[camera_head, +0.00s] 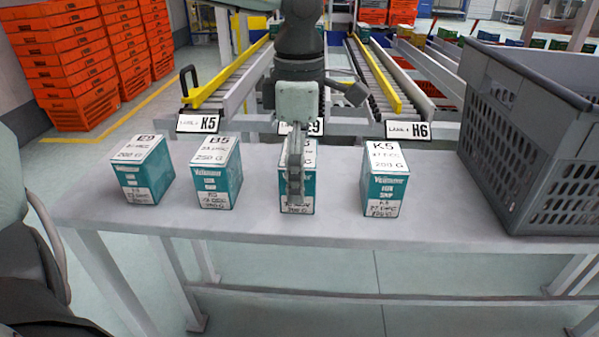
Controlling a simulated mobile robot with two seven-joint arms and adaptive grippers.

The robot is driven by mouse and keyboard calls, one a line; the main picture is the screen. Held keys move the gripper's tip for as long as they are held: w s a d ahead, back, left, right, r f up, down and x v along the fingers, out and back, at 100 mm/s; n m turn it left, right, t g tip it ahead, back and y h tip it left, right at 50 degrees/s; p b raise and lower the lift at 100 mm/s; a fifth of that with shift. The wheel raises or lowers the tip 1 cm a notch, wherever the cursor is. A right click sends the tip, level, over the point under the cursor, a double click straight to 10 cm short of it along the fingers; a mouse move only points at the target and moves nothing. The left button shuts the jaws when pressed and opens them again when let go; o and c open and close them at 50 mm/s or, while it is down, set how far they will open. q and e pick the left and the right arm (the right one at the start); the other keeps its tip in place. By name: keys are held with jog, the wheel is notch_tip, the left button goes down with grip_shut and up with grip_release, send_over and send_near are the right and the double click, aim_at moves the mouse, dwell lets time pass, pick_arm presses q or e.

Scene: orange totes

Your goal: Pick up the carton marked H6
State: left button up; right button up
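Four-sided teal and white cartons stand upright in a row on the grey table. The left one (142,170) reads E9, the second (216,172) B5, the rightmost (384,180) K5. The third carton (308,183) is partly hidden by a gripper, and its top marking is covered; I cannot read H6 on it. That gripper (295,198), apparently my right, comes down from the top, pointing down in front of this carton in the view. It is seen edge-on, so finger opening and contact are unclear. My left gripper is not clearly visible.
The table (340,225) has bare gaps between cartons. A large grey crate (535,150) stands at its right end. Orange totes (65,65) are stacked at the back left.

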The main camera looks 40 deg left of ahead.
pick_arm(q)
jog(key=shift+f, duration=0.5)
jog(key=c, duration=1.4)
jog(key=shift+c, duration=0.2)
jog(key=shift+r, duration=0.15)
